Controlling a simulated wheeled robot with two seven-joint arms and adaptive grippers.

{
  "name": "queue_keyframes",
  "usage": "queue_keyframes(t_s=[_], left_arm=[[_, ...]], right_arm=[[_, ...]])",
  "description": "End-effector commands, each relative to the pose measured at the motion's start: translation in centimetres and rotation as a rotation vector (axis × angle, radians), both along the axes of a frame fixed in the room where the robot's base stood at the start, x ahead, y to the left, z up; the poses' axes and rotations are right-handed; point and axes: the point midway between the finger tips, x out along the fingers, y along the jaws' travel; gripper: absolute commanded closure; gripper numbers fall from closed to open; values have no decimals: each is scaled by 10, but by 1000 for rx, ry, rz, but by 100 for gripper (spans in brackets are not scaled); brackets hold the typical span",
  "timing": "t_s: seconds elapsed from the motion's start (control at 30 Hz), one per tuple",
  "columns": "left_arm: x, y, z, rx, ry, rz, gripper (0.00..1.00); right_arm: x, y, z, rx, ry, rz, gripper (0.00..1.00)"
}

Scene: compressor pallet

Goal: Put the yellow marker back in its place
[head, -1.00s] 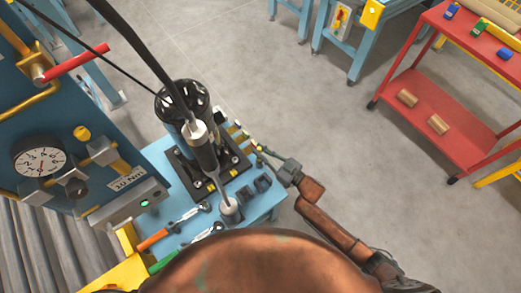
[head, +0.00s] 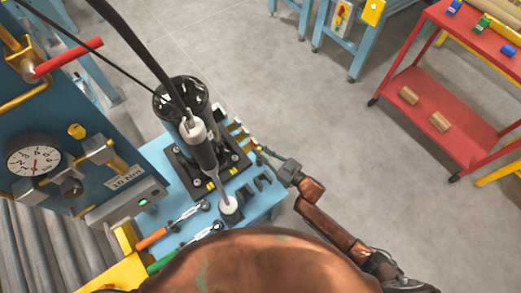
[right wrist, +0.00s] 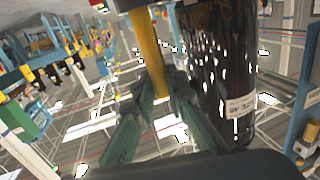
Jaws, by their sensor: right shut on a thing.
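The yellow marker (right wrist: 149,55) stands between the two grey-green fingers of my right gripper (right wrist: 155,95) in the right wrist view. The gripper is shut on it. In the head view my right gripper (head: 268,156) is at the right edge of the blue table, beside a row of small light and yellow pieces (head: 238,132). The marker is too small there to make out clearly. The place it belongs to cannot be told for certain. My left gripper is not in view.
The black compressor cylinder (right wrist: 222,65) stands close beside the fingers. A hanging tool (head: 203,145) reaches down over the blue table (head: 155,152). A red cart (head: 420,105) stands at right.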

Motion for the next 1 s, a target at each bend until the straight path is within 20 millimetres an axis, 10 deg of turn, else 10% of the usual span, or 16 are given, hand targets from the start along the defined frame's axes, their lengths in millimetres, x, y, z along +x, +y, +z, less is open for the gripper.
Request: queue_keyframes(t_s=[0.57,0.6,1.0], left_arm=[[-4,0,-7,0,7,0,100],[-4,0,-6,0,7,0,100],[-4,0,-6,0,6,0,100]], right_arm=[[0,0,-12,0,0,0,100],[0,0,-11,0,0,0,86],[0,0,-11,0,0,0,68]])
